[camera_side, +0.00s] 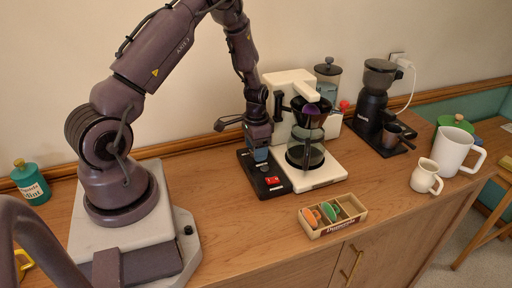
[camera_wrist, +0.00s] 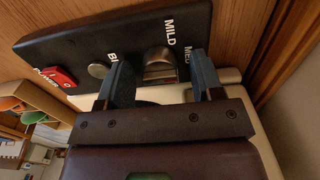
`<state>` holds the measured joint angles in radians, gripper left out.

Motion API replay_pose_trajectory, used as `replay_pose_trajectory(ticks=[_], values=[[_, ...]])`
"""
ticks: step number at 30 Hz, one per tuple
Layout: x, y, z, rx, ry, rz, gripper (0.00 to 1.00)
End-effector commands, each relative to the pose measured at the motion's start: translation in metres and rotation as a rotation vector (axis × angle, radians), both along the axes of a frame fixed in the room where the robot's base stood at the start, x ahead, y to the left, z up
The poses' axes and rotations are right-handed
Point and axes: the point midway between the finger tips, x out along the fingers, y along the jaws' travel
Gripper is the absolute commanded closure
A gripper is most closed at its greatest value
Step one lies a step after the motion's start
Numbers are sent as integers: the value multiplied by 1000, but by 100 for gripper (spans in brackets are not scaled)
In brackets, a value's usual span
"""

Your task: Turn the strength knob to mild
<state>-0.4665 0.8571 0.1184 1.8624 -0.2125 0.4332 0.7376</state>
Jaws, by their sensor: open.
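The black control panel (camera_wrist: 60,38) of the cream coffee maker (camera_side: 330,172) carries a silver knob (camera_wrist: 160,60). White labels "MILD", "MED" and one partly hidden starting with "B" sit around it. Where the knob points I cannot tell. My gripper (camera_wrist: 160,62) is open, with one blue-grey finger on each side of the knob; whether they touch it is unclear. In the side view my gripper (camera_side: 259,155) points down at the black panel (camera_side: 256,178) and hides the knob.
A red power switch (camera_wrist: 58,77) and a small round silver button (camera_wrist: 98,70) are on the same panel. The glass carafe (camera_side: 304,155) stands just right of my gripper. A wooden tray (camera_side: 335,229) with coloured items is in front.

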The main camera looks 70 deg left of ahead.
Motion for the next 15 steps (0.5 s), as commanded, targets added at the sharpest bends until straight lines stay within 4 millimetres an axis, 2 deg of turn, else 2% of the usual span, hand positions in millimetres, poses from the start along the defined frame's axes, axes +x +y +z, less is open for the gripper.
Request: replay_pose_trajectory(ticks=[5,11,15], values=[[0,0,0,0,0,0,42],[0,0,0,0,0,0,88],[0,0,0,0,1,1,89]])
